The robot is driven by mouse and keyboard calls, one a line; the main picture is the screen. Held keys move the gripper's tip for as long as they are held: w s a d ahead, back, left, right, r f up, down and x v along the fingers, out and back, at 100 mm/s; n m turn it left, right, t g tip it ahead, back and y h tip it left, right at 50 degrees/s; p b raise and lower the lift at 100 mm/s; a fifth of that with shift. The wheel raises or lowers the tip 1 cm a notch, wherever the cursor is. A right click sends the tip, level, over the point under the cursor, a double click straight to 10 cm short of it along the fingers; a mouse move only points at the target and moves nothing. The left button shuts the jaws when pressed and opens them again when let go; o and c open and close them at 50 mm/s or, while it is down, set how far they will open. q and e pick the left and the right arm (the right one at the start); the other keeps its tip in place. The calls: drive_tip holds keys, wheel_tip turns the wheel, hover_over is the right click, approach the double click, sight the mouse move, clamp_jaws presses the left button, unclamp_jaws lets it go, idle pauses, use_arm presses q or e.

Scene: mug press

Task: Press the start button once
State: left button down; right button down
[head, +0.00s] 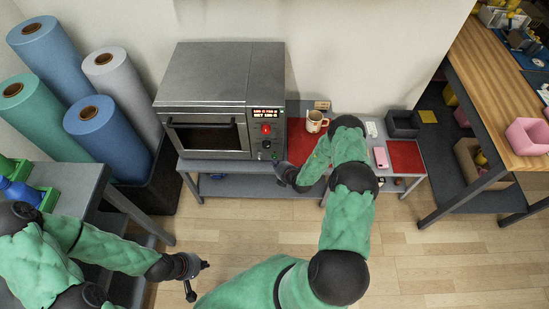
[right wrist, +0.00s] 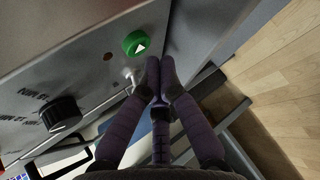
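The start button is most likely the green button with a white triangle (right wrist: 136,43), low on the oven's control panel; in the head view it is small, beside my right fingertips. The grey oven (head: 215,80) stands on a bench with its door shut. My right gripper (right wrist: 160,68) has its fingertips together and empty. In the right wrist view they are just beside the button, with a small gap in the picture; I cannot tell the depth between them. In the head view the right gripper (head: 281,171) is at the panel's lower right corner. My left gripper (head: 200,279) is open and empty above the floor.
The panel also has a lit display (head: 267,113), a red button (head: 266,129) and a black knob (right wrist: 60,114). A mug (head: 315,122) stands right of the oven on a red mat. A pink phone (head: 381,157) lies further right. Large rolls (head: 108,140) stand left.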

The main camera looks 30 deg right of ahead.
drive_tip(key=shift+w+d, duration=0.25)
drive_tip(key=shift+w, duration=0.1)
drive_tip(key=shift+w+d+b, duration=0.2)
drive_tip(key=shift+w+b, duration=0.15)
drive_tip(key=shift+w, duration=0.05)
idle(0.9)
drive_tip(key=shift+s+r, duration=0.1)
drive_tip(key=shift+s, duration=0.05)
drive_tip(key=shift+s+a+p, duration=0.45)
drive_tip(key=shift+s, duration=0.15)
drive_tip(key=shift+s, duration=0.1)
drive_tip(key=shift+s+a+p, duration=0.35)
drive_tip(key=shift+s+a, duration=0.1)
drive_tip(key=shift+s, duration=0.25)
drive_tip(key=shift+s+a+p, duration=0.35)
drive_tip(key=shift+s+a, duration=0.05)
drive_tip(key=shift+s, duration=0.25)
drive_tip(key=shift+s+a+p, duration=0.35)
drive_tip(key=shift+s+a, duration=0.1)
drive_tip(key=shift+s, duration=0.25)
